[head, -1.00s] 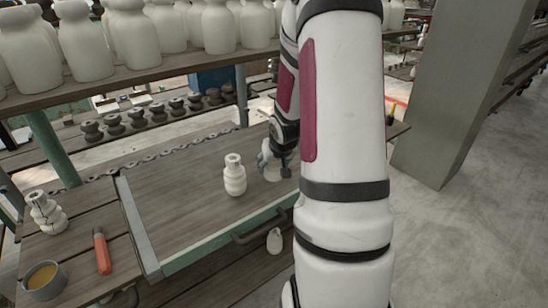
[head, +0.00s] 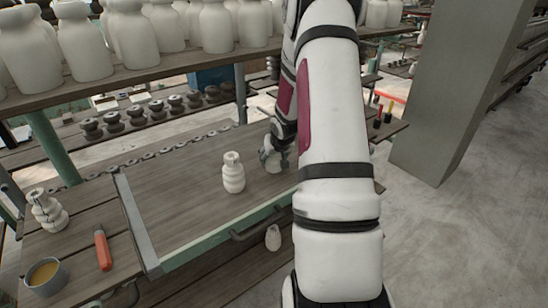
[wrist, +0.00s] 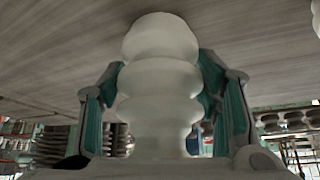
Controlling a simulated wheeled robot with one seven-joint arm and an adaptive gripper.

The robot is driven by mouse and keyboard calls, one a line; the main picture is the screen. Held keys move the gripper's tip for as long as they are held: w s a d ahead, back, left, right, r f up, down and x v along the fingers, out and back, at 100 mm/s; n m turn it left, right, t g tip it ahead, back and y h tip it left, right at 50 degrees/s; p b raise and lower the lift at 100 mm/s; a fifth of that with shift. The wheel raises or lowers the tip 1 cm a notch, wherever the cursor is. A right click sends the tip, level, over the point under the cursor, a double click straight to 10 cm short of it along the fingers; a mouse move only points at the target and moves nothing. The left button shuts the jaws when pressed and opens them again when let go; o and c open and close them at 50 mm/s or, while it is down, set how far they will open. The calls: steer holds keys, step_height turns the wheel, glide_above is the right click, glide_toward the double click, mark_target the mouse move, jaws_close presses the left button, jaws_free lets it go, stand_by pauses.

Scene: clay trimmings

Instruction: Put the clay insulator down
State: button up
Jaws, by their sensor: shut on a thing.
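The white ribbed clay insulator (wrist: 160,75) is between the two teal-padded fingers of my gripper (wrist: 163,105) in the wrist view. The fingers are shut on it from both sides. Its rounded far end is close to the wooden surface; I cannot tell whether it touches. In the head view my gripper (head: 275,152) is low over the right part of the wooden worktop (head: 175,205), partly hidden by my arm. Little of the held insulator can be made out there.
Another white insulator (head: 233,173) stands upright on the worktop, left of my gripper. A cracked-looking insulator (head: 47,209), an orange-handled tool (head: 102,248) and a cup (head: 45,277) are on the left bench. A chain (head: 180,147) runs along the worktop's back edge. The worktop's left half is clear.

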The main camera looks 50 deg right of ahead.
steer(key=shift+r, duration=0.1)
steer(key=o, duration=1.7)
steer(key=shift+f, duration=0.2)
